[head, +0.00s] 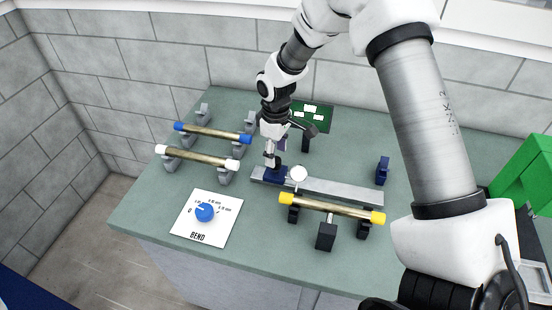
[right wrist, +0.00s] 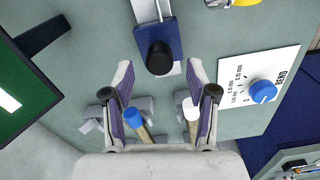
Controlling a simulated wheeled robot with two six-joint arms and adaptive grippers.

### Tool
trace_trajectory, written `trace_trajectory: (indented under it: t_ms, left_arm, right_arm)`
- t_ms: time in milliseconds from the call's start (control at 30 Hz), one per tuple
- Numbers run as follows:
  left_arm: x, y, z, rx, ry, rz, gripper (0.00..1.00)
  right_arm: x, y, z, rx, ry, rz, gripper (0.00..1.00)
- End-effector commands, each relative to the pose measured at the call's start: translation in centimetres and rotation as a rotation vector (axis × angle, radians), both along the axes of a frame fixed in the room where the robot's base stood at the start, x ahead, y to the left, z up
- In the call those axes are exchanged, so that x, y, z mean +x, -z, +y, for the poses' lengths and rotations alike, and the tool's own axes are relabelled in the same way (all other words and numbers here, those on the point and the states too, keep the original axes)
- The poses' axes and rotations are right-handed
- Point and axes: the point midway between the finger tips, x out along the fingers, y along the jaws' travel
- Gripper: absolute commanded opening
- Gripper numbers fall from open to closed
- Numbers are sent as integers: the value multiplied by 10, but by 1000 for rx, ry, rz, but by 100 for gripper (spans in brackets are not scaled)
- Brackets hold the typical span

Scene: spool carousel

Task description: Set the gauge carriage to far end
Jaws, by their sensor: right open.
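The gauge carriage (head: 275,174) is a dark blue block at the left end of a grey rail (head: 340,188), with a round white dial (head: 298,174) at its right side. In the right wrist view the carriage (right wrist: 163,28) carries a black knob (right wrist: 160,58). My right gripper (head: 273,154) is over the carriage, pointing down, and partly covers it in the head view. In the right wrist view its fingers (right wrist: 160,72) are apart, with the knob near and between the fingertip line. I cannot tell whether they touch it. My left gripper is not in view.
A yellow-capped rod (head: 330,207) rests on black stands in front of the rail. Blue-capped (head: 212,133) and white-capped (head: 197,157) rods lie on grey stands at left. A BEND card (head: 206,228) with a blue knob is at front left. A blue block (head: 383,170) stands by the rail's right end.

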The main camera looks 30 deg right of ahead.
Motion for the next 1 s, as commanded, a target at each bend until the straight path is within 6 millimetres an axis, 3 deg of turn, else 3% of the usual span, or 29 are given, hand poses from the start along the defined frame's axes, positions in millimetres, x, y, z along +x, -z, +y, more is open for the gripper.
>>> trace_trajectory:
  t_ms: [200,433,467,600,633,1000]
  left_arm:
    - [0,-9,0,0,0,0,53]
    - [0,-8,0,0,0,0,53]
    - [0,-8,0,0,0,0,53]
    - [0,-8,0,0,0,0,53]
    - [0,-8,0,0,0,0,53]
    - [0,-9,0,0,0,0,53]
  right_arm:
    - [0,29,0,-1,0,2,58]
    - [0,33,0,0,0,-1,58]
    - [0,33,0,0,0,-1,54]
    - [0,33,0,-1,0,0,5]
    - [0,33,0,-1,0,0,0]
    - [-1,33,0,0,0,2,0]
